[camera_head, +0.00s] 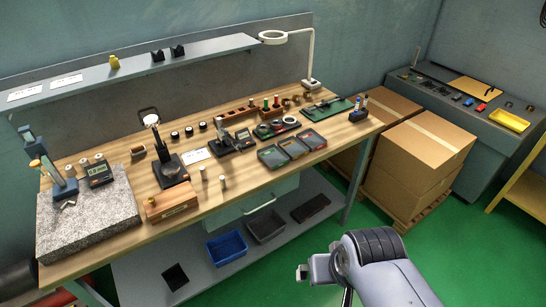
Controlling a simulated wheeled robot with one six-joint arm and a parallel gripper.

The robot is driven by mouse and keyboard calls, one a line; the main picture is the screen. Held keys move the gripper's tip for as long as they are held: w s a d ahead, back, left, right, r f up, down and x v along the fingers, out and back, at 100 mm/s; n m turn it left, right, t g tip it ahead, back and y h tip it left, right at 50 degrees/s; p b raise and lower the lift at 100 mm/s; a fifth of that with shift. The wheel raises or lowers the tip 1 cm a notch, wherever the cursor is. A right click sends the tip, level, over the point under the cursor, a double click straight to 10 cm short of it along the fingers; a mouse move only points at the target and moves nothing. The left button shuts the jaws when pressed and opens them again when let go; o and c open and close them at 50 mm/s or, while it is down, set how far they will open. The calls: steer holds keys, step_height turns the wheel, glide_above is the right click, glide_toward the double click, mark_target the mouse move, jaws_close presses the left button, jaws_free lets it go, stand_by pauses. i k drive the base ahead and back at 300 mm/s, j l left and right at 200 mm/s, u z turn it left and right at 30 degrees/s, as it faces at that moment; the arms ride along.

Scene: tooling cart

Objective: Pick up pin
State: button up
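Two small upright metal cylinders stand on the wooden bench (240,195), left of the middle of the picture. The left cylinder (203,173) and the right cylinder (223,182) look pin-like, but I cannot tell which thing is the pin. Other small cylinders stand in a wooden rack farther back. My gripper (301,272) shows small at the left end of my grey arm, at the bottom of the picture. It is in front of the bench and well apart from both cylinders. Its fingers are too small and turned too far to show whether they are open.
A wooden block (172,207) and a dial gauge stand (172,170) are left of the cylinders. A granite plate (90,222) fills the left end. Dark flat cases (292,147) lie to the right. Bare wood surrounds the cylinders in front. Cardboard boxes (420,165) stand right.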

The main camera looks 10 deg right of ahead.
mark_target(220, 122)
steer(key=i+j+z, duration=0.25)
steer(key=i+j, duration=0.9)
